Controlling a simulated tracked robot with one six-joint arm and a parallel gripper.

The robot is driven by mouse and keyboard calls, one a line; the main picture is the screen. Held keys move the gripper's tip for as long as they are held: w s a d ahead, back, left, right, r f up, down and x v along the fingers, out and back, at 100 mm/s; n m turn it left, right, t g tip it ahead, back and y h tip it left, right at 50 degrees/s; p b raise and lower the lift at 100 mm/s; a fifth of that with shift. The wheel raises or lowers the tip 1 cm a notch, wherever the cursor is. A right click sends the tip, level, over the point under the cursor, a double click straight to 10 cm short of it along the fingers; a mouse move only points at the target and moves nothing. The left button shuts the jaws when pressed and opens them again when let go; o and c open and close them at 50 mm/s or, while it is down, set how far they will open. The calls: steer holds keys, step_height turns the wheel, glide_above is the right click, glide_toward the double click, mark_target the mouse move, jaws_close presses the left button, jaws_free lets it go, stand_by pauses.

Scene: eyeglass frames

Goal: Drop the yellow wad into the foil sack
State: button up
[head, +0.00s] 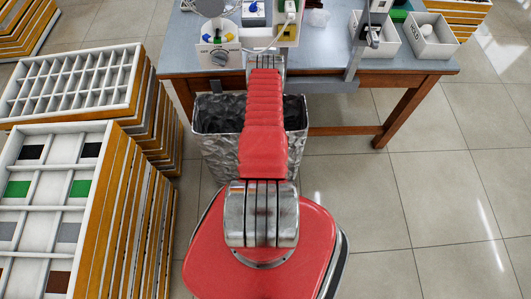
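The foil sack (221,153) is a crumpled, silvery, open-topped bag standing on the floor at the front of the workbench. My red arm passes over its middle and hides part of its opening. I see small yellow spots on the bench, one on the white device with a dial (229,37) and one near the top centre, but I cannot tell that either is the yellow wad. My arm reaches to the bench's front edge. Its far end blends with white and grey parts there, and I cannot make out the fingers of my gripper.
The grey-topped workbench (425,68) holds devices, a metal stand (354,60) and white bins (433,47). Stacked trays (75,80) crowd the left, with divided trays (62,212) nearer. The tiled floor (430,200) at right is clear.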

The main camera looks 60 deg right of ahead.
steer(key=shift+f, duration=0.3)
steer(key=o, duration=1)
steer(key=shift+r, duration=0.15)
step_height(320, 180, up, 13)
stand_by(0.4)
steer(key=shift+w, duration=0.1)
stand_by(0.8)
